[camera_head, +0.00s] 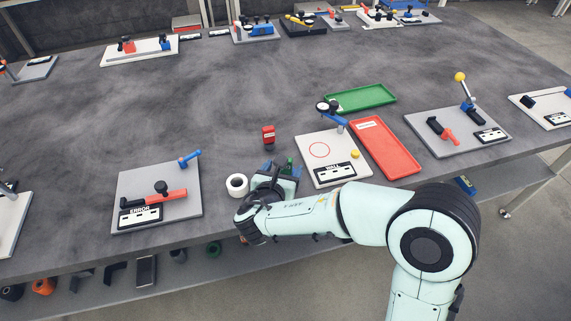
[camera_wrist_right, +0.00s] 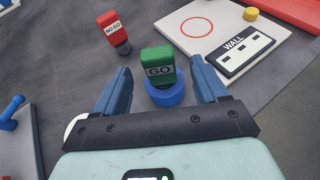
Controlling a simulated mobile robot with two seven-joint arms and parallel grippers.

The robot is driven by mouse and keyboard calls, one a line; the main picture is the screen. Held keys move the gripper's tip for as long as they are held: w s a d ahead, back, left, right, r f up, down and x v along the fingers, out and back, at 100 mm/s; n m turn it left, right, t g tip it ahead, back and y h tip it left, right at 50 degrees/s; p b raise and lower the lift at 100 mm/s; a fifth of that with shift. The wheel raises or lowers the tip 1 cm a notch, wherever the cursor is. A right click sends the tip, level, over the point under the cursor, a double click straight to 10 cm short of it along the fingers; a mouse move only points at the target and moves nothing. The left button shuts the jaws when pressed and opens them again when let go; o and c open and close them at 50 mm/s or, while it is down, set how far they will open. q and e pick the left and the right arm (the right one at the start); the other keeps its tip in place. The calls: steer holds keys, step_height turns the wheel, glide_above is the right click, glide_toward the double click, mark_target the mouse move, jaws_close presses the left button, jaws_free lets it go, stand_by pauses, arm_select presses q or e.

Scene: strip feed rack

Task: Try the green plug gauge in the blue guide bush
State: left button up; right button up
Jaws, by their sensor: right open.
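The green plug gauge (camera_wrist_right: 158,64), marked GO, stands over the blue guide bush (camera_wrist_right: 165,94) in the right wrist view, its lower end hidden by its own handle and the bush rim. It looks roughly upright, seated in or on the bush; how deep I cannot tell. My right gripper (camera_wrist_right: 168,82) is open, with one blue finger on each side of gauge and bush, apart from the green handle. In the head view the green gauge (camera_head: 289,162) shows only partly behind my right gripper (camera_head: 279,172). My left gripper is not in view.
A red NO GO gauge (camera_wrist_right: 113,32) stands nearby, also in the head view (camera_head: 268,135). A white ring (camera_head: 237,185) lies left of my gripper. The WALL board (camera_head: 316,172), red tray (camera_head: 386,152) and green tray (camera_head: 360,97) are to the right.

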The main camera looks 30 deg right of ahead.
steer(key=v, duration=1)
steer(key=shift+p, duration=0.3)
steer(key=shift+s+a, duration=0.1)
steer(key=shift+a, duration=0.05)
